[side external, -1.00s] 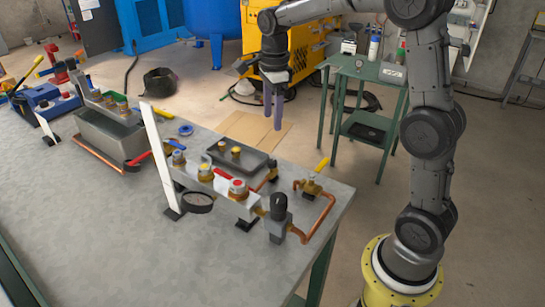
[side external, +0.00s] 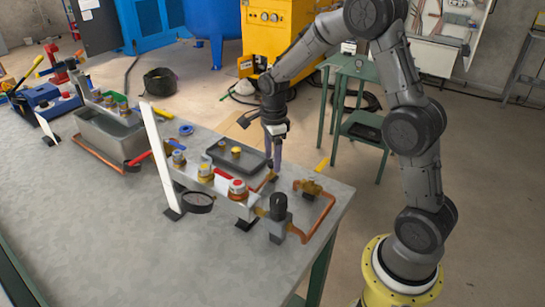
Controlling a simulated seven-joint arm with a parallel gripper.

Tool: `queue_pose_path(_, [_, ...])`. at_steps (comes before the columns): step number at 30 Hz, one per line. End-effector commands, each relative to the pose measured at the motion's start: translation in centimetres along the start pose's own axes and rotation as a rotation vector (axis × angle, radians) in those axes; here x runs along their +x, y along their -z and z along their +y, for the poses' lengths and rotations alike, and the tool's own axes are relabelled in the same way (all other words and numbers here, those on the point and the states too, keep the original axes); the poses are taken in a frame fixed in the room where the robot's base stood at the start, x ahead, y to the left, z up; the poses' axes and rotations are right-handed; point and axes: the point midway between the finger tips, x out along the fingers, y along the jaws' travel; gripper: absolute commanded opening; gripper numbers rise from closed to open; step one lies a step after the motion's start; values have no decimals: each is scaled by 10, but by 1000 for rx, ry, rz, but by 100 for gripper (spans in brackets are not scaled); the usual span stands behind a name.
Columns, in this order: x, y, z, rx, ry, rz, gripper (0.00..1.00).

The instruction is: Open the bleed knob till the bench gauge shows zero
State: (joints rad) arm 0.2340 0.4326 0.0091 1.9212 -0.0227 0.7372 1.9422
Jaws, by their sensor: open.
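My gripper (side external: 274,166) points down with its fingers open and empty, above the bench's far edge, just right of the dark tray. I cannot tell for certain which part is the bleed knob.
A dark tray (side external: 222,156) with brass fittings lies behind the manifold. A white upright strip (side external: 158,155) rises left of the manifold. The front of the bench is clear.

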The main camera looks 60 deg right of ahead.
Motion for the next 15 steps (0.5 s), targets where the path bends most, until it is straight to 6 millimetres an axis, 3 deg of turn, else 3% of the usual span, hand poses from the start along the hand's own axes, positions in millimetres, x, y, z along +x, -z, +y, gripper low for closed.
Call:
queue_pose_path(9, [3,0,0,0,-1,0,66])
queue_pose_path(15, [3,0,0,0,-1,0,32])
